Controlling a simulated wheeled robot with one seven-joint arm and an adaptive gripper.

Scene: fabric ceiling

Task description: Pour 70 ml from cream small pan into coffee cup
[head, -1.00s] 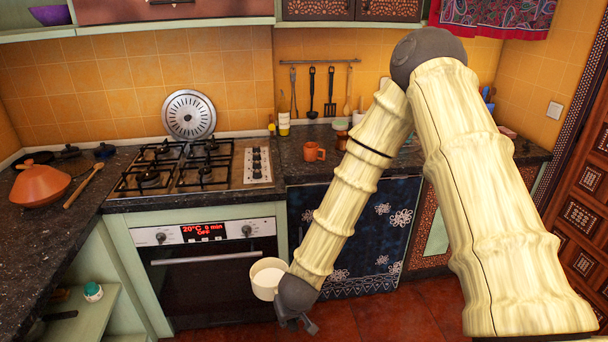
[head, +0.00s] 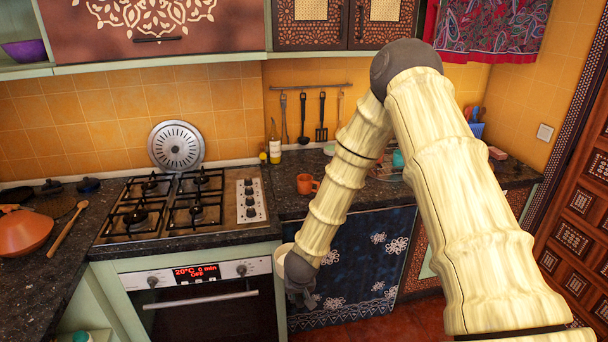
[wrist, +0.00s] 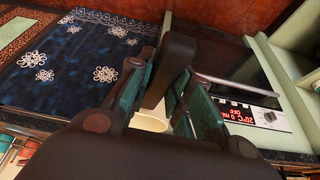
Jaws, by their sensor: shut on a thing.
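The cream small pan (head: 284,252) is mostly hidden behind my wrist in the head view; only a pale edge shows, in front of the counter's front edge beside the oven. My gripper (head: 300,291) is shut on the pan, seemingly by its dark handle. In the wrist view the handle passes between the green-sided fingers, and a cream part of the pan (wrist: 150,122) shows below it. The pan's contents are hidden. The coffee cup, an orange-brown mug (head: 306,184), stands upright on the counter right of the stove, beyond and above my gripper.
The gas stove (head: 180,205) sits left of the mug, above the oven (head: 205,300). Bottles (head: 274,145) stand behind the mug near the wall. A blue patterned curtain (head: 370,250) hangs below the counter. The counter around the mug is mostly clear.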

